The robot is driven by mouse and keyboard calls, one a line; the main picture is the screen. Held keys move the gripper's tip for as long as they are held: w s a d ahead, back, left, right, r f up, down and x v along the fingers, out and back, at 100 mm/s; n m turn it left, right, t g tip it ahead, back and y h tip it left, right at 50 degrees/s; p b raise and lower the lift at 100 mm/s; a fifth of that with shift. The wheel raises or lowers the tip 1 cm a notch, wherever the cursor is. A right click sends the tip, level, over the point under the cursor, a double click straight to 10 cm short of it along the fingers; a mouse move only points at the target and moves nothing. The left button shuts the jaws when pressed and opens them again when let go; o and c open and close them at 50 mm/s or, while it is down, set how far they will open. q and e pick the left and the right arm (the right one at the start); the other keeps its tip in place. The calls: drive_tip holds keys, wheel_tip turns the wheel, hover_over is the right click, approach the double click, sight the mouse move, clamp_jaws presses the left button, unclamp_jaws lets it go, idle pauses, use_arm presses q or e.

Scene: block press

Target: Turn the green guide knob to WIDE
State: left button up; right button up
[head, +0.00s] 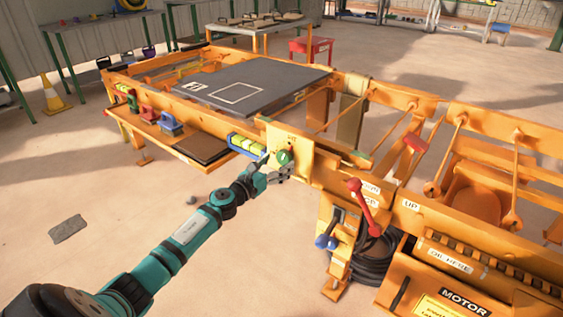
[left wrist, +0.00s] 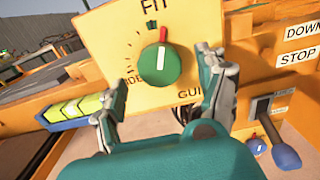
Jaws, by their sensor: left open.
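The green guide knob (head: 284,157) is on a yellow panel on the front of the orange machine. In the left wrist view the knob (left wrist: 160,66) has a white mark pointing about straight up, towards a red marker (left wrist: 163,35) and the word FIT on the panel (left wrist: 205,28). Lettering at the knob's lower left is partly hidden by a finger; only its last letters, "DE", show. My left gripper (left wrist: 165,105) is open, just below and in front of the knob, with one finger to each side. It also shows in the head view (head: 272,172). My right gripper is not in view.
A blue holder (left wrist: 62,122) with yellow-green blocks (left wrist: 90,104) is left of the panel. A red lever (head: 362,205) and a blue-knobbed lever (head: 326,241) are to the right. A dark plate (head: 270,78) lies on the machine top. Open floor lies in front.

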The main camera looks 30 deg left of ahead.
use_arm(q)
drive_tip(key=shift+w+d, duration=0.15)
drive_tip(key=shift+w, duration=1.25)
drive_tip(key=shift+c, duration=0.2)
drive_tip(key=c, duration=1.1)
